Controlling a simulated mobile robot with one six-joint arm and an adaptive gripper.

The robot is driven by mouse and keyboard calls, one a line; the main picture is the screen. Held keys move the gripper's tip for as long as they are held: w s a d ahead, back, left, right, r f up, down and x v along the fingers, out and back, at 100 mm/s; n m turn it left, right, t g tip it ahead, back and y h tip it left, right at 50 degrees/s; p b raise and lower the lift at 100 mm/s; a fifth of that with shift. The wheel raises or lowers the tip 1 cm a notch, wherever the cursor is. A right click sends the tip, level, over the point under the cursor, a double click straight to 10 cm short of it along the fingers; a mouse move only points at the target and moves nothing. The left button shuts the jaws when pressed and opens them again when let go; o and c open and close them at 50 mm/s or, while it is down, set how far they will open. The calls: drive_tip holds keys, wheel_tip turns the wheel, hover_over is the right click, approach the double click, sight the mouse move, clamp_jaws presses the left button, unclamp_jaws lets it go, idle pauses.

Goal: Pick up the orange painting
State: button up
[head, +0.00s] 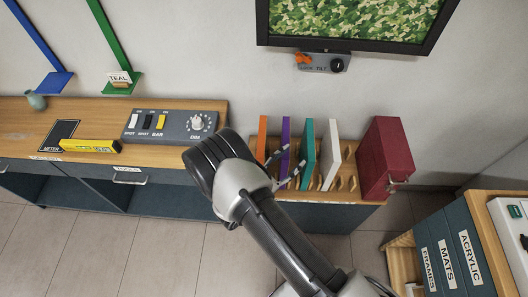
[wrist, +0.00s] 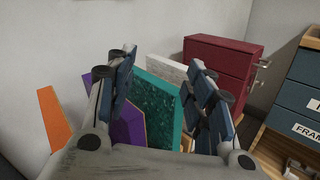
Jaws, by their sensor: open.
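The orange painting (head: 262,137) stands upright on edge at the left end of a row of thin panels in a slotted wooden rack (head: 348,158). In the wrist view the orange painting (wrist: 54,118) shows at the left, outside my fingers. My gripper (head: 286,168) is open and holds nothing. In the wrist view its fingers (wrist: 165,95) frame the teal panel (wrist: 155,105), with the purple panel (wrist: 128,128) partly behind the left finger. In the head view my wrist hides the lower part of the orange painting.
A purple panel (head: 285,145), a teal panel (head: 307,152) and a white panel (head: 331,153) stand right of the orange one. A dark red cabinet (head: 385,158) stands beyond them. A dimmer box (head: 175,122) sits on the counter to the left. A labelled drawer unit (head: 455,250) is at lower right.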

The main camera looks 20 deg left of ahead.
drive_tip(key=s+a+f+n+y, duration=0.2)
drive_tip(key=s+f+n+y, duration=0.2)
drive_tip(key=f, duration=0.3)
drive_tip(key=s+a+f+n+t+y, duration=0.1)
drive_tip(key=s+a+f+n+y, duration=0.1)
drive_tip(key=s+f+n+y, duration=0.25)
drive_tip(key=s+a+f+n+y, duration=0.3)
drive_tip(key=f+y, duration=0.2)
drive_tip(key=f, duration=0.4)
drive_tip(key=b+x, duration=0.5)
drive_tip(key=x, duration=1.1)
drive_tip(key=shift+w+r+t+h, duration=0.3)
drive_tip(key=shift+w+r+h, duration=0.05)
drive_tip(key=shift+w+r, duration=0.1)
drive_tip(key=shift+d, duration=0.1)
clamp_jaws()
